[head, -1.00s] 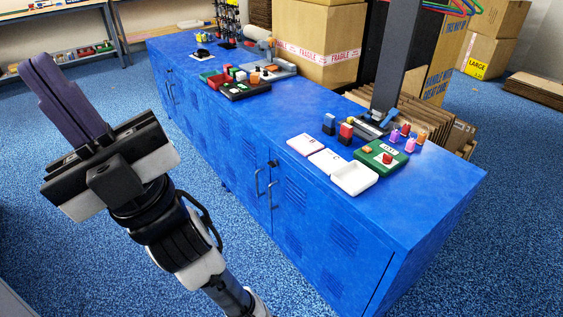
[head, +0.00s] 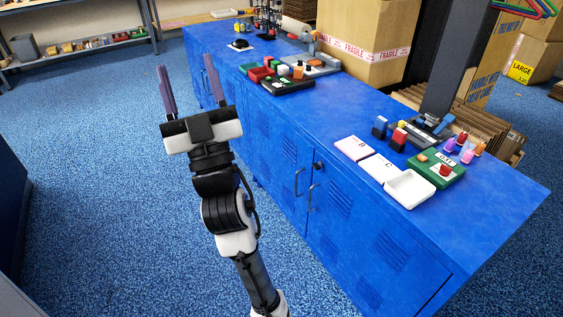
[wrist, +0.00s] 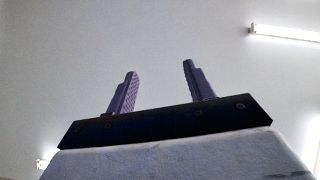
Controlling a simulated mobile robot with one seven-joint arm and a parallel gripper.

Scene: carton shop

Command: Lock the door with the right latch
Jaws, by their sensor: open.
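A long blue cabinet (head: 385,250) has louvred doors along its front. Two upright bar handles stand side by side at a door seam, a left one (head: 298,182) and a right one (head: 311,198). A small dark latch (head: 318,166) sits above the right handle, just under the cabinet top; its position is too small to read. The doors beside it look closed. My gripper (head: 186,64) is open and empty, left of the cabinet front and apart from it. Its fingers point upward, and in the wrist view the gripper (wrist: 159,70) faces the bare ceiling.
On the cabinet top lie a pink card tray (head: 354,147), a white tray (head: 410,188), a green box (head: 436,168) and a dark tray with coloured blocks (head: 287,84). A large carton (head: 370,40) stands behind. Blue floor in front of the cabinet is clear.

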